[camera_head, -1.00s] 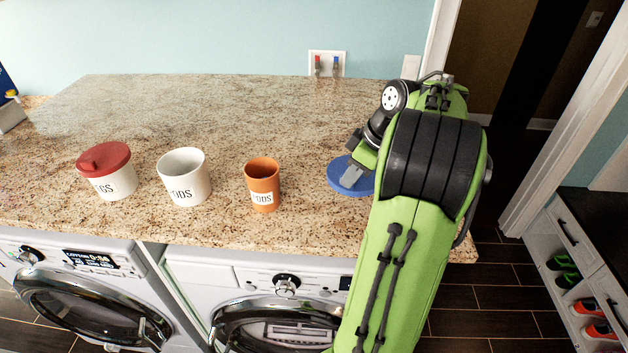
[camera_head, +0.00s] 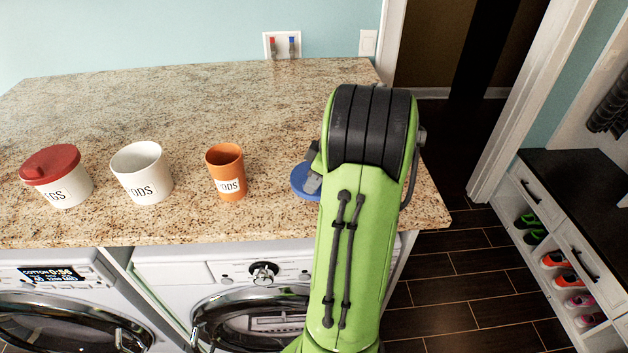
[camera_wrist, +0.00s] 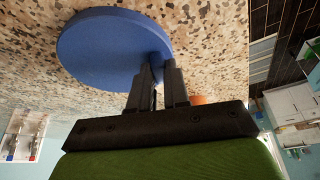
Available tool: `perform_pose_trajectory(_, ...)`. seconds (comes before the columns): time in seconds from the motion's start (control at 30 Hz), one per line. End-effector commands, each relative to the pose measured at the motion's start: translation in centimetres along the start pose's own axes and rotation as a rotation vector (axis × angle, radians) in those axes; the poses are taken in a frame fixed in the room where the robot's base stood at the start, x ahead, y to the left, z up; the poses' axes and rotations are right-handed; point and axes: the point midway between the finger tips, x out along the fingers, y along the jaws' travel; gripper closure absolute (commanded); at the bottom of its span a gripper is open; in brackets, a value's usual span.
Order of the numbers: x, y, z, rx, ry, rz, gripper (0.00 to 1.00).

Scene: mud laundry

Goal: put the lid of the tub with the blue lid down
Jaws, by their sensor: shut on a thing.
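The round blue lid (camera_head: 299,184) is at the right of the counter, partly hidden behind my arm in the head view. Neither has a lid on.
A white tub with a red lid (camera_head: 52,165) stands at the far left. The granite counter (camera_head: 200,100) is clear behind the tubs. Its front edge is close to the lid, with washing machines (camera_head: 260,310) below. A shoe cabinet (camera_head: 575,200) stands at the right.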

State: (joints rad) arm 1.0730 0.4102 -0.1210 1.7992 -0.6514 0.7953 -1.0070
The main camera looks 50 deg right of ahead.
Motion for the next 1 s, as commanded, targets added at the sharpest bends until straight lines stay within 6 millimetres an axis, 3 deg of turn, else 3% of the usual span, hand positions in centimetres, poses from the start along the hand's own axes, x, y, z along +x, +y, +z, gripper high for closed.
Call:
perform_pose_trajectory(0.03, 0.3, 0.0, 0.1, 0.000, 0.000, 0.000, 1.00)
perform_pose_trajectory(0.07, 0.2, 0.0, 0.1, 0.000, 0.000, 0.000, 0.79)
perform_pose_trajectory(0.2, 0.2, 0.0, 0.0, 0.000, 0.000, 0.000, 0.59)
perform_pose_trajectory(0.57, -0.8, 0.1, -0.1, 0.000, 0.001, 0.003, 0.59)
perform_pose_trajectory(0.9, -9.7, 0.1, -0.2, 0.001, 0.000, 0.004, 0.59)
perform_pose_trajectory(1.0, -11.4, 0.1, -0.2, 0.000, 0.001, 0.002, 0.59)
